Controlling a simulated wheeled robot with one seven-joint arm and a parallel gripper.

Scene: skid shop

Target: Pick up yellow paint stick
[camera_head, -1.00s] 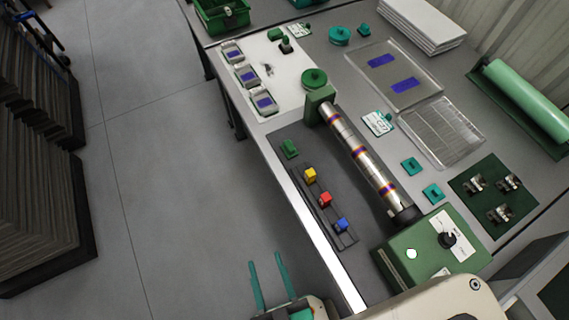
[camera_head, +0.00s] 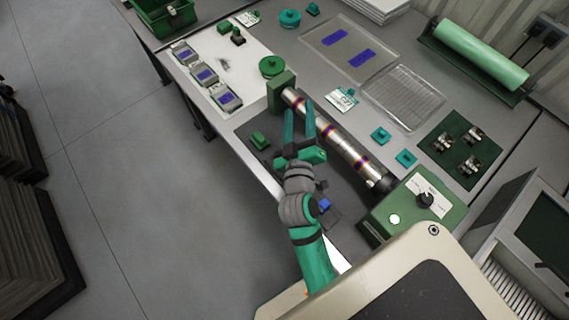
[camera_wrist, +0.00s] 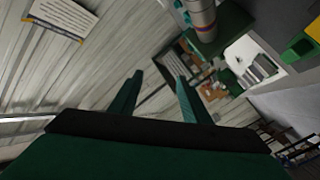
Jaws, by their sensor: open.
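My gripper (camera_head: 299,107) is open and empty, with its two teal fingers reaching over the dark mat and pointing at the striped metal roller. In the head view my gripper and wrist hide the yellow paint stick. A small yellow block, which looks like the yellow paint stick (camera_wrist: 303,47), shows at the right edge of the wrist view, well to the side of the fingers (camera_wrist: 158,75). The blue stick (camera_head: 324,204) stands in the dark rack (camera_head: 334,217) beside my wrist. The red stick is hidden.
The striped roller (camera_head: 331,137) lies close beyond my gripper, between a green post (camera_head: 282,91) and a green control box (camera_head: 410,206). A green block (camera_head: 259,140) sits left of the fingers. Clear trays (camera_head: 403,98) lie farther back.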

